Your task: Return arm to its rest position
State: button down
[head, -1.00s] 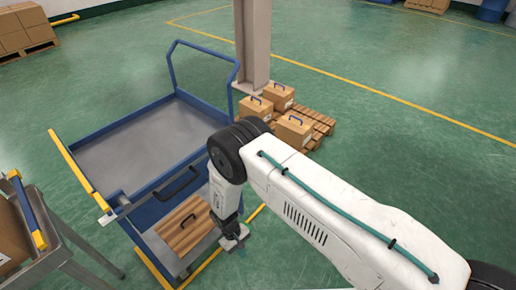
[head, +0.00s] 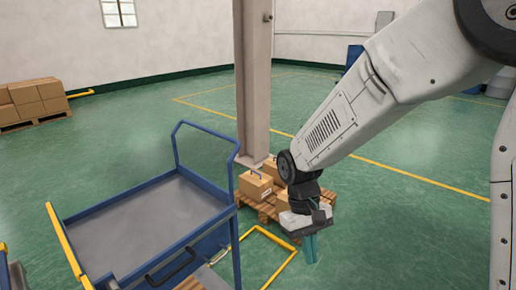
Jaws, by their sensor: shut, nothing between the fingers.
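My arm reaches in from the upper right of the head view, bent at the elbow. My gripper (head: 311,246) hangs at the arm's end, pointing down, with its teal fingers together and nothing between them. It is in the air to the right of the blue cart (head: 215,180) and in front of the pallet with boxes. It partly hides one of the boxes there.
The cart has an empty grey tray and a blue push handle. Cardboard boxes (head: 255,186) with handles stand on a wooden pallet (head: 266,208) by a beige column (head: 253,80). Yellow lines mark the green floor (head: 400,215), which is open at the right. More boxes (head: 38,93) stand far left.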

jog(key=s+d+r+m+t+y, duration=0.1)
jog(key=s+d+r+m+t, duration=0.3)
jog(key=s+d+r, duration=1)
notch_tip(320, 180, up, 3)
jog(key=s+t, duration=0.1)
jog(key=s, duration=0.1)
jog(key=shift+s+d+m+t+y, duration=0.3)
jog(key=shift+s+y, duration=0.1)
